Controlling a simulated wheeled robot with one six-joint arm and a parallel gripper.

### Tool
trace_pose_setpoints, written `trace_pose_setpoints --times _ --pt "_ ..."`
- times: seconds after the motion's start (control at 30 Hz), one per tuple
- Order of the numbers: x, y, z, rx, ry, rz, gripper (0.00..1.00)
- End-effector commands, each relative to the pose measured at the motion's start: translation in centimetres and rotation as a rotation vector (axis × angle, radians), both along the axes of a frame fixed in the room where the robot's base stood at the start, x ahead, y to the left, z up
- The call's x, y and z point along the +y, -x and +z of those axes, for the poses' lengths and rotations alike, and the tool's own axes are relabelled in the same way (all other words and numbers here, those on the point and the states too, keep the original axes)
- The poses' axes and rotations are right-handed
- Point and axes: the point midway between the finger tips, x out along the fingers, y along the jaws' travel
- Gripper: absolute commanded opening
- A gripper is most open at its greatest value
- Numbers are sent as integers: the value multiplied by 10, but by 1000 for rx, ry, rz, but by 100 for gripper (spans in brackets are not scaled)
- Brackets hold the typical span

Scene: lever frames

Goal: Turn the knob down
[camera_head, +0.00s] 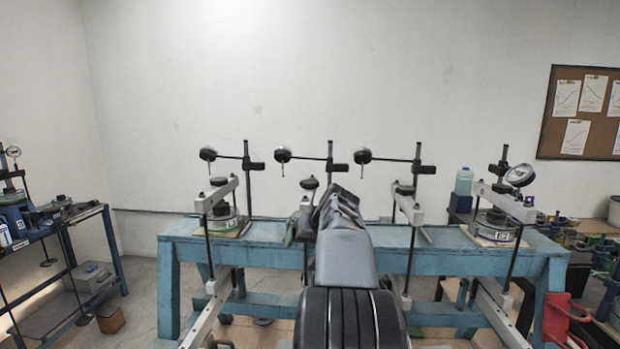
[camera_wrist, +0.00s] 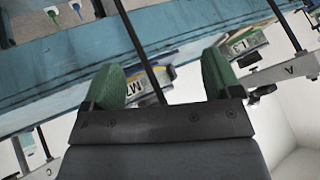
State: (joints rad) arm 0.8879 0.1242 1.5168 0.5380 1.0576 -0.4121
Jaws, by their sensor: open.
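My gripper (camera_wrist: 162,72) is open in the wrist view, with green pads wide apart and nothing held. A thin black rod (camera_wrist: 143,48) and a plate labelled M7 (camera_wrist: 150,85) show behind the gap; I cannot tell whether they are touched. A small black knob-like piece (camera_wrist: 262,94) sits by a light lever arm (camera_wrist: 290,72), right of the right pad. I cannot tell if it is the task's knob. In the head view, my dark arm reaches to the bench and hides the gripper's fingers and part of the middle lever frame.
A blue bench (camera_head: 470,254) carries several lever frames with dial gauges (camera_head: 208,154). Light lever arms (camera_head: 407,207) and thin rods stick out in front. A red bracket (camera_head: 556,318) is at the bench's right end. Another bench (camera_head: 75,215) stands left, with open floor between.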

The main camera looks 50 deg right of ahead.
Motion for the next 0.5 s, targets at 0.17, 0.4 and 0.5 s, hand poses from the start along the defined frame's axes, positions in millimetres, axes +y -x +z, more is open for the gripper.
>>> trace_pose_setpoints --times 0.17,0.4,0.5 --pt "-97 29 33 -119 39 -86 84" --pt "-111 18 117 -321 286 158 84" --pt "-114 19 143 -380 375 230 84"
